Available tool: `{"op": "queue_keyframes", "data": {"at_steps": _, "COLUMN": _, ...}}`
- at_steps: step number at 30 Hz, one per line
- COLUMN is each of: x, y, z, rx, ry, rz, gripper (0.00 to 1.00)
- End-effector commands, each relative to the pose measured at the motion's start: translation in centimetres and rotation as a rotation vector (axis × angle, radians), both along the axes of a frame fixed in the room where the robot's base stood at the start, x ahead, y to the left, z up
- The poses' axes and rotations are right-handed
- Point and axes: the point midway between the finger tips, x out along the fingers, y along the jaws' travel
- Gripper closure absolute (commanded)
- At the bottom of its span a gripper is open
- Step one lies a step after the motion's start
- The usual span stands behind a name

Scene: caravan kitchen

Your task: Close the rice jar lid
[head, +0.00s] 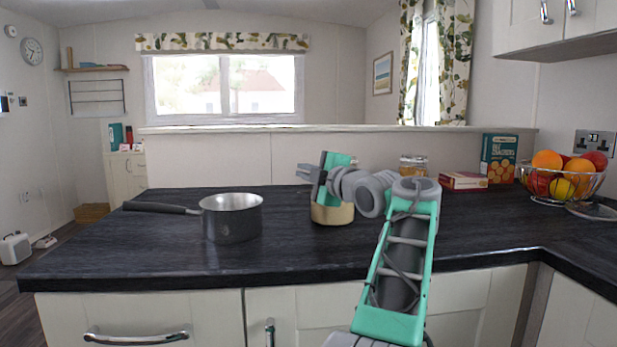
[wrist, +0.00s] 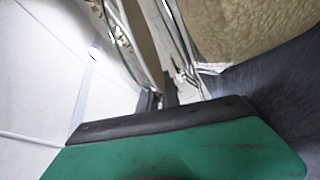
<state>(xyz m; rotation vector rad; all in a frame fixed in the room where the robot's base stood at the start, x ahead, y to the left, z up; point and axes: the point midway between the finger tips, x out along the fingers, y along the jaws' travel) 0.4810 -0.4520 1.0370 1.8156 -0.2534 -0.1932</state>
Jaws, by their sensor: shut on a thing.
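The rice jar (head: 333,213) stands on the dark worktop, right of the saucepan, its lower part tan with rice. My gripper (head: 308,173) is at the top of the jar and hides most of its upper part and lid in the head view. In the wrist view, the rice (wrist: 245,30) shows through the jar's side at the upper right. The lid's glass and metal wire edge (wrist: 168,40) runs down to my fingertips (wrist: 168,98), which are shut on it. How far the lid is tilted cannot be told.
A grey saucepan (head: 232,218) stands left of the jar, its handle pointing left. Behind my arm are a small glass jar (head: 413,165), a flat box (head: 464,181), a cracker box (head: 499,158) and a wire fruit bowl (head: 562,190). The worktop's front left is clear.

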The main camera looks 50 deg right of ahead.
Motion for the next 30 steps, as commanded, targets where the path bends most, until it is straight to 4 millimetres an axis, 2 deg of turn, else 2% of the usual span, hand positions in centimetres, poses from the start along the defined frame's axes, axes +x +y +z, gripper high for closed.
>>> {"op": "queue_keyframes", "data": {"at_steps": 15, "x": 0.03, "y": -0.01, "z": -0.46, "rx": 0.007, "ry": 0.001, "rz": 0.001, "gripper": 1.00}}
{"op": "queue_keyframes", "data": {"at_steps": 16, "x": 0.03, "y": -0.01, "z": -0.46, "rx": 0.007, "ry": 0.001, "rz": 0.001, "gripper": 0.91}}
{"op": "queue_keyframes", "data": {"at_steps": 23, "x": -0.04, "y": -0.06, "z": -0.39, "rx": 0.004, "ry": 0.001, "rz": 0.000, "gripper": 0.73}}
{"op": "queue_keyframes", "data": {"at_steps": 30, "x": -0.12, "y": -0.05, "z": -0.31, "rx": 0.003, "ry": 0.001, "rz": -0.002, "gripper": 0.73}}
